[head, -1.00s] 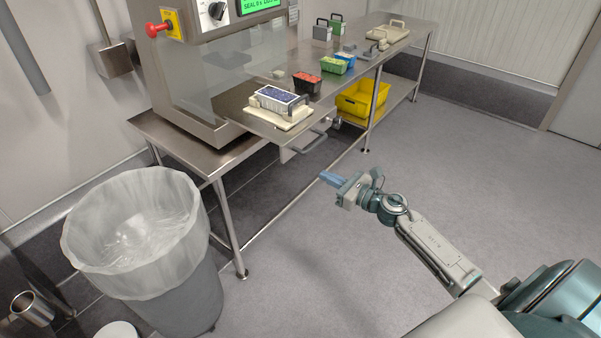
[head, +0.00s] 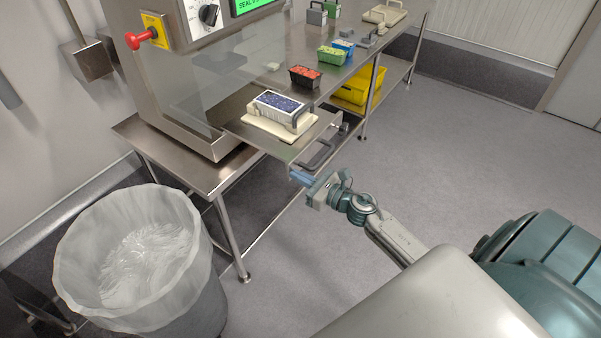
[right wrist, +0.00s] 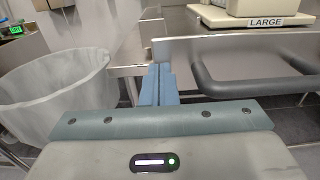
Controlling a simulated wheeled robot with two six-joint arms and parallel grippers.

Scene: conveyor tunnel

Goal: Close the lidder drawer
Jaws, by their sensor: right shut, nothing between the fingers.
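The lidder drawer (head: 266,135) is a flat steel tray sticking out of the lidding machine (head: 205,75). On it, a cream holder carries a tray of dark blue contents (head: 278,101). The drawer's grey bar handle (head: 318,155) is on its front; in the right wrist view the handle (right wrist: 255,88) is at the right, beside my fingers. My right gripper (head: 296,177) is shut and empty, just in front of the drawer's near front corner and left of the handle. In the right wrist view its blue fingertips (right wrist: 159,72) lie together close to the drawer's front edge; contact cannot be told. My left gripper is not in view.
A lined waste bin (head: 130,260) stands at the lower left, below the steel table. Trays of red (head: 305,77) and green (head: 331,55) contents are on the table behind the drawer. A yellow crate (head: 358,87) is on the lower shelf. The floor at right is clear.

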